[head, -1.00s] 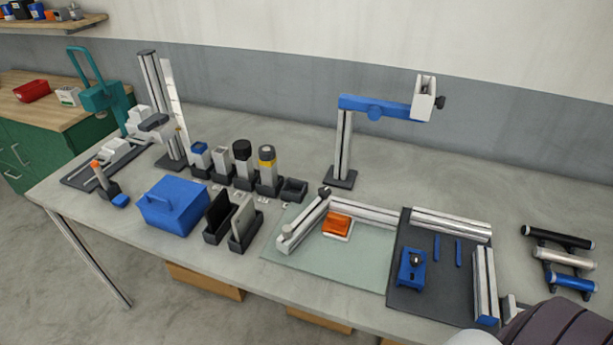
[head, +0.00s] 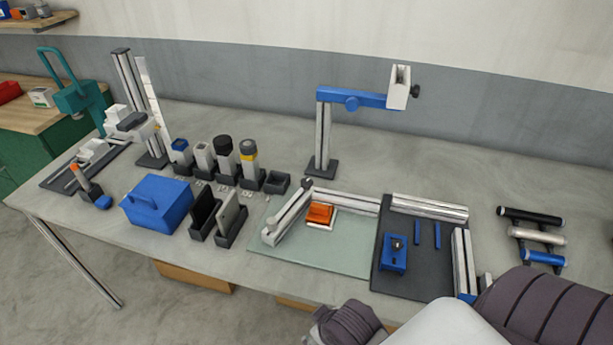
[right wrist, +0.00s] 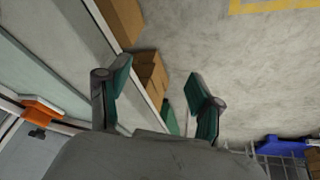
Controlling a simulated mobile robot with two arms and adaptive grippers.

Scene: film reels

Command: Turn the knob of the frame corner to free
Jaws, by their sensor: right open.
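The frame corner (head: 307,186) is where two silver profiles meet at the back left of the pale green mat (head: 345,259). A small dark knob (head: 307,182) sits on it; its setting is too small to read. An orange block (head: 319,214) lies just inside the corner. In the right wrist view, an orange part (right wrist: 42,106) with a black knob (right wrist: 37,133) shows at the left edge, beside silver profiles. My right gripper (right wrist: 158,75) is open and empty, with floor and boxes behind its fingers. My left gripper is not in view.
A dark board (head: 415,284) with a blue fixture (head: 394,254) lies right of the mat. A blue lamp-like arm (head: 350,98) stands behind. A blue box (head: 157,203) and dark holders (head: 217,219) stand left. Cardboard boxes (right wrist: 150,75) are below the bench edge.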

